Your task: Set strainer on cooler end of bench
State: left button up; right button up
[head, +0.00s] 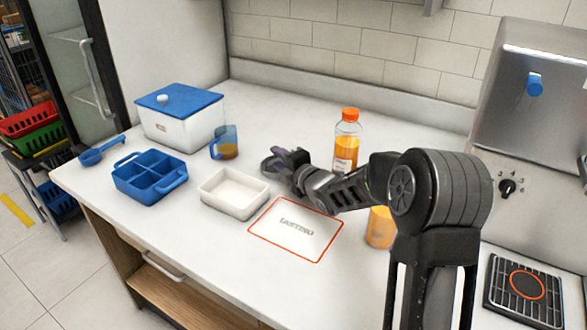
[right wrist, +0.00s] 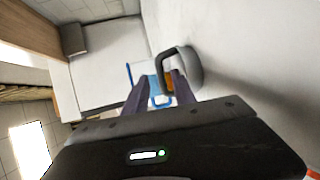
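My right gripper (head: 292,160) is above the bench, behind the white tray, pointing left toward the cooler. A grey rounded piece with a dark looped handle, which looks like the strainer (head: 271,168), is at its fingertips. In the right wrist view the strainer (right wrist: 188,68) sits beside the right finger, its handle loop reaching between the fingers (right wrist: 161,88); it appears held clear of the bench. The exact grip is partly hidden. The cooler (head: 180,128), a white box with a blue lid, stands at the left end of the bench (head: 95,178). My left gripper is out of view.
A blue scoop (head: 103,150), blue divided caddy (head: 150,180), blue-tinted jug (head: 224,144) and white tray (head: 234,193) stand toward the left. A juice bottle (head: 346,145), orange-filled glass (head: 380,228) and red-edged mat (head: 295,230) are nearer my right arm.

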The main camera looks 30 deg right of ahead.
jog(key=s, duration=0.3)
jog(key=s+r, duration=0.1)
jog(key=s, duration=0.5)
jog(key=shift+d+r, duration=0.25)
jog(key=shift+r, duration=0.1)
